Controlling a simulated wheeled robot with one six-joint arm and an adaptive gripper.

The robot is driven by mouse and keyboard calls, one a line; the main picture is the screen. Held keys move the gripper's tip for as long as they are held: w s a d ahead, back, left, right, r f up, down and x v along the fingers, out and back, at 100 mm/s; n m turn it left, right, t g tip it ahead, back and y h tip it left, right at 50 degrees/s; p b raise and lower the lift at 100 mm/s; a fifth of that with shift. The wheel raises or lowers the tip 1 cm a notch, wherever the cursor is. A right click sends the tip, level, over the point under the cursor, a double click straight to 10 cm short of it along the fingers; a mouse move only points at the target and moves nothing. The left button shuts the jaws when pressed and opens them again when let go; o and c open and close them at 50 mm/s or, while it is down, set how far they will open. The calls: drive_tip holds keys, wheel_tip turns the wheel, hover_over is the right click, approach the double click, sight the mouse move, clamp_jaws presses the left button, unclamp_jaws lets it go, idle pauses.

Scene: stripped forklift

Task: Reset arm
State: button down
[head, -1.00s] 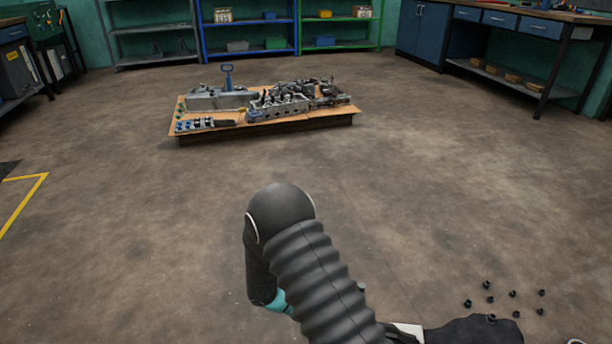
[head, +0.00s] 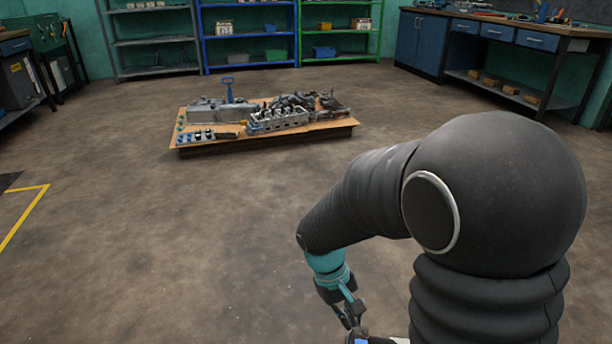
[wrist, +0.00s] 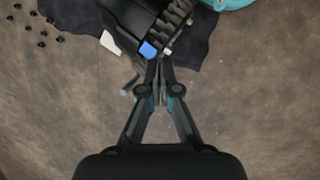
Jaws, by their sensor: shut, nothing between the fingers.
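My gripper (head: 352,318) hangs low in front of me in the head view, below my bent arm and its teal wrist. Its lower end is near the bottom edge of that view. In the wrist view my gripper (wrist: 160,68) shows with its two fingers together and nothing held between them. The fingertips overlap in the picture with the edge of a dark, ribbed object (wrist: 172,25) with a blue patch. I cannot tell whether they touch it.
A dark cloth (wrist: 203,50) lies on the floor, with several small black pieces (wrist: 42,33) beside it. A low pallet (head: 265,144) with engine parts stands ahead. Shelves (head: 248,40) line the back, and a workbench (head: 510,60) stands right. The floor between is open.

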drive_tip(key=s+d+r+m+t+y+p, duration=0.1)
drive_tip(key=s+d+r+t, duration=0.1)
drive_tip(key=r, duration=0.5)
drive_tip(key=s+d+r+m+t+y+p, duration=0.1)
drive_tip(key=s+d+r+m+t, duration=0.1)
drive_tip(key=r, duration=0.6)
drive_tip(key=s+d+r+m+t+y+p, duration=0.1)
drive_tip(key=s+d+r+m+t, duration=0.1)
drive_tip(key=s+r, duration=0.4)
drive_tip(key=shift+d+r+t+p, duration=0.35)
drive_tip(key=shift+d+r+t, duration=0.2)
drive_tip(key=shift+r+t, duration=0.4)
